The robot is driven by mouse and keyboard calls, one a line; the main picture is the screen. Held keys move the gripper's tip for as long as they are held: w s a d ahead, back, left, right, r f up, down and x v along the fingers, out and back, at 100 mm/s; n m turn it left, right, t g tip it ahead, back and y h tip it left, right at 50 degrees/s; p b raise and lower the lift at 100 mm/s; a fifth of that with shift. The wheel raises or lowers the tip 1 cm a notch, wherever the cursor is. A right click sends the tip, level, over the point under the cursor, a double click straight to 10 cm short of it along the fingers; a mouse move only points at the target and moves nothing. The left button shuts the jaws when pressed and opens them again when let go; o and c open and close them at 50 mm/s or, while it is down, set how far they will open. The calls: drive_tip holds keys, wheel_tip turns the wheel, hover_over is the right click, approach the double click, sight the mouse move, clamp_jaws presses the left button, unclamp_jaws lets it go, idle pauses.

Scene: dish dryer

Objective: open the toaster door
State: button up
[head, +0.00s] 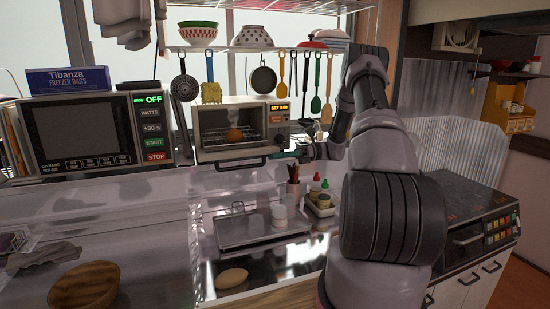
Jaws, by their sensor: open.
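The toaster (278,132) is a pale box oven on the counter under the hanging utensils, with a lit orange display. Its inside shows, with a wire rack and a round brown item (234,135) on it. The toaster door (228,154) appears folded down at the front, with its dark bar handle (240,164) at the low outer edge. My gripper (288,146) is open and small in view, just right of the toaster's front corner and apart from the handle. Its fingertips are dark and hard to make out.
A microwave (75,133) with a freezer bag box (68,80) stands left. A metal tray (240,232), white jar (279,215) and small condiment basket (320,204) sit in front. Pans and ladles hang above. A clear wavy panel (440,110) stands right behind my arm.

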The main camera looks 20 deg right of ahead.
drive_tip(key=shift+d, duration=0.15)
drive_tip(key=d, duration=1.2)
idle(0.7)
drive_tip(key=shift+d, duration=0.1)
idle(0.4)
drive_tip(key=s+a+r+n+g+h, duration=0.1)
drive_tip(key=s+a+r+n+h, duration=0.45)
drive_tip(key=a+r, duration=0.25)
drive_tip(key=s+a+r+n+g+h, duration=0.1)
drive_tip(key=s+a+r+n+h, duration=0.4)
drive_tip(key=a+r, duration=0.3)
drive_tip(key=s+a+r+n+t+h, duration=0.2)
drive_tip(key=s+r+n+t, duration=0.2)
drive_tip(key=s, duration=0.6)
drive_tip(key=s+a+r+n+t+h, duration=0.2)
drive_tip(key=s+r+n+t+h, duration=0.1)
drive_tip(key=s, duration=0.7)
drive_tip(key=shift+s+a+r+n+t, duration=0.2)
drive_tip(key=shift+r+n+t, duration=0.3)
drive_tip(key=shift+t, duration=0.6)
